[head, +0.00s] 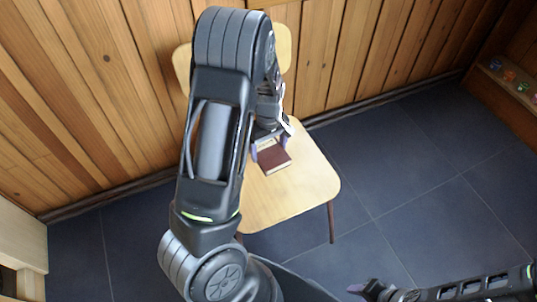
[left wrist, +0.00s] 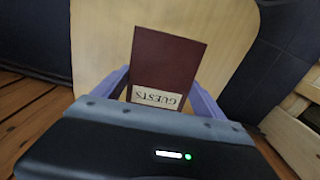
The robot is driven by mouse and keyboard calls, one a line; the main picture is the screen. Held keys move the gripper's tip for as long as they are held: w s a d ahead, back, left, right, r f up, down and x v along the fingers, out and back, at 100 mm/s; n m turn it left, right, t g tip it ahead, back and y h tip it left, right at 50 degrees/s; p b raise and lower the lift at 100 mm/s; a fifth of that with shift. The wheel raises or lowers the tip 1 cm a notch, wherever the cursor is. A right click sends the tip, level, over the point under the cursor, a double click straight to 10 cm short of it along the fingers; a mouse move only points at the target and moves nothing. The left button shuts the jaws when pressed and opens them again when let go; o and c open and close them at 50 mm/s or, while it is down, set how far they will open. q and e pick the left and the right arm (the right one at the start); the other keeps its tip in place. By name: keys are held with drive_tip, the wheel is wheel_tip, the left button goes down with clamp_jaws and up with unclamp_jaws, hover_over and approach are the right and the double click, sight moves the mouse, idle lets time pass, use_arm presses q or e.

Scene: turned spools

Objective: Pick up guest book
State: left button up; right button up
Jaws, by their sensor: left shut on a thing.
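The guest book (head: 275,158) is dark red-brown and lies on the light wooden chair seat (head: 300,195). In the left wrist view the guest book (left wrist: 166,65) shows its cover and a pale label reading GUESTS, upside down. My left gripper (head: 270,150) reaches down over the chair, and its purple fingers (left wrist: 160,88) stand on either side of the book, shut on it near the label end. Whether the book is lifted off the seat, I cannot tell. My right gripper (head: 362,290) is at the bottom edge, far from the book; its fingers are unclear.
The chair's back (head: 283,45) stands close to the wood-panelled wall (head: 340,50). Dark floor tiles (head: 420,160) are clear on the right. A wooden ledge (head: 515,90) with several small coloured things is at the far right. A pale piece of furniture (head: 22,235) is at the left edge.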

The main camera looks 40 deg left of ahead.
use_arm(q)
drive_tip(key=shift+r, duration=0.45)
idle(0.3)
drive_tip(key=shift+w+d+r, duration=0.15)
drive_tip(key=shift+w+r, duration=0.05)
drive_tip(key=shift+w, duration=0.1)
drive_tip(key=w+d+r+m, duration=0.3)
drive_tip(key=d+r+m, duration=0.1)
drive_tip(key=r, duration=0.4)
drive_tip(key=w+d+r+m, duration=0.3)
drive_tip(key=d+r+m, duration=0.2)
drive_tip(key=d+r, duration=0.2)
drive_tip(key=w+d+r+m, duration=0.3)
drive_tip(key=d+r, duration=0.3)
drive_tip(key=r, duration=0.2)
drive_tip(key=shift+w+d+r+m, duration=0.3)
drive_tip(key=shift+r+m, duration=0.1)
drive_tip(key=shift+m, duration=0.3)
drive_tip(key=shift+a, duration=0.2)
